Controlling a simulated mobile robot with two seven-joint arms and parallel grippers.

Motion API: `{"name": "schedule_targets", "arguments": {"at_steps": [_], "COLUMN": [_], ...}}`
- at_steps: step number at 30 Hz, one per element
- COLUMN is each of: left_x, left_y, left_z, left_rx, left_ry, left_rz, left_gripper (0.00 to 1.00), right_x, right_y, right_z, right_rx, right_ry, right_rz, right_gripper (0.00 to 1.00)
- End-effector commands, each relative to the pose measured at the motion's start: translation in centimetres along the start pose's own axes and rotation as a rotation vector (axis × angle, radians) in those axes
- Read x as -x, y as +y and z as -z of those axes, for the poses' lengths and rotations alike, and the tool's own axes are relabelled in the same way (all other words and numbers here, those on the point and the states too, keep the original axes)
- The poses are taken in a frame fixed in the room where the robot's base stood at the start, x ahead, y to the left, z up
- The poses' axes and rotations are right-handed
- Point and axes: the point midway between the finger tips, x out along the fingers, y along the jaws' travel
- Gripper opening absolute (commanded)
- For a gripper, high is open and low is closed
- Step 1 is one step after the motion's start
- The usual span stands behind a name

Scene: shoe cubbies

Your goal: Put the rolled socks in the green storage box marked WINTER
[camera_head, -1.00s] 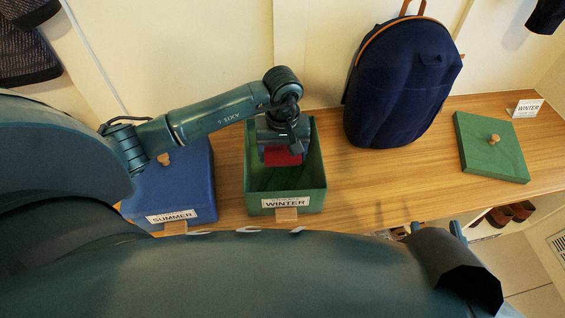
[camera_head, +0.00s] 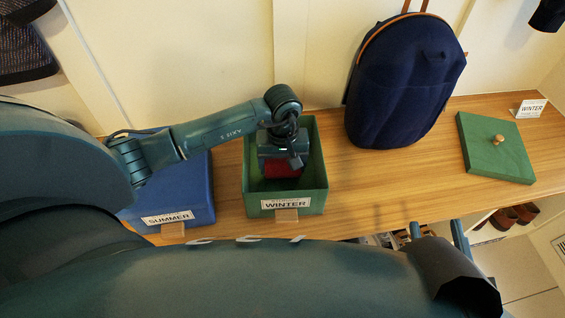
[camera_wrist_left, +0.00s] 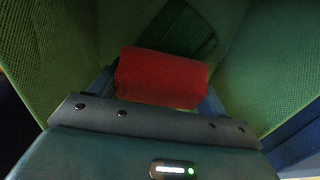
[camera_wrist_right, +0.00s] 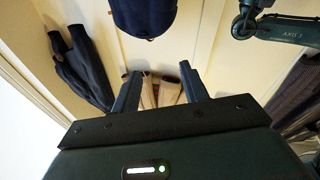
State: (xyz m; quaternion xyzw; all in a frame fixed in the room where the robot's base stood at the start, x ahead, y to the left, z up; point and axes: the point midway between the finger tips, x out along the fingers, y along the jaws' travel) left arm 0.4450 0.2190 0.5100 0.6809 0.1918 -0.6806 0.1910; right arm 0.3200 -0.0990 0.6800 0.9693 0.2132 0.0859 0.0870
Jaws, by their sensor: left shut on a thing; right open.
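The green storage box (camera_head: 314,195) marked WINTER stands open on the wooden bench, its white label on the front. The red rolled socks (camera_head: 283,170) are inside the box walls, under my left gripper (camera_head: 284,160). In the left wrist view the red roll (camera_wrist_left: 160,77) lies between the fingers of my left gripper (camera_wrist_left: 160,85), which is shut on it. The green walls surround it and a darker green patch shows beyond it. I cannot tell whether the roll touches the floor of the box. My right gripper (camera_wrist_right: 156,82) is open and empty; its fingers (camera_head: 438,232) show below the bench's front edge.
A blue box (camera_head: 190,197) marked SUMMER stands left of the green box. A navy backpack (camera_head: 404,85) stands to the right. Shoes (camera_head: 514,216) sit below the bench.

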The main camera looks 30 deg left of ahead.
Motion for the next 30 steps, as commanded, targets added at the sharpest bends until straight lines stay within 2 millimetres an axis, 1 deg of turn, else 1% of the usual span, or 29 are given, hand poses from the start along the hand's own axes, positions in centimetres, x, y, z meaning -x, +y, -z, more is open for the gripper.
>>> {"name": "schedule_targets", "arguments": {"at_steps": [2, 3, 10, 17, 20, 23, 24, 30], "left_x": [0.1, 0.0, 0.1, 0.1, 0.7, 1.9, 2.6, 7.3], "left_y": [0.0, 0.0, 0.0, 0.0, 0.1, 0.1, 0.1, 0.0], "left_z": [0.0, 0.0, 0.0, 0.0, -0.1, -0.1, 0.1, 0.1], "left_rx": [0.0, 0.0, 0.0, 0.0, 0.0, 0.0, -0.001, -0.001], "left_ry": [0.0, 0.0, 0.0, -0.001, -0.001, -0.003, 0.002, 0.005], "left_rz": [-0.001, 0.0, 0.0, -0.001, -0.001, -0.003, -0.003, -0.001], "left_gripper": [0.55, 0.8, 0.98, 0.98, 0.98, 0.98, 0.98, 0.98], "right_x": [0.0, 0.0, 0.0, -0.1, -0.1, -0.2, -0.2, -0.1], "right_y": [0.0, 0.0, 0.0, 0.0, 0.2, 0.7, 0.9, 1.4], "right_z": [0.2, 0.2, 0.3, 0.4, 0.7, 1.1, 0.7, 0.4], "right_rx": [0.0, 0.001, 0.004, 0.007, 0.008, 0.008, 0.0, -0.032], "right_ry": [0.007, 0.008, 0.01, 0.01, 0.001, -0.035, -0.061, -0.156], "right_rz": [0.001, 0.002, 0.005, 0.006, 0.006, -0.006, -0.017, -0.027], "right_gripper": [0.44, 0.44, 0.44, 0.44, 0.44, 0.44, 0.44, 0.44]}}
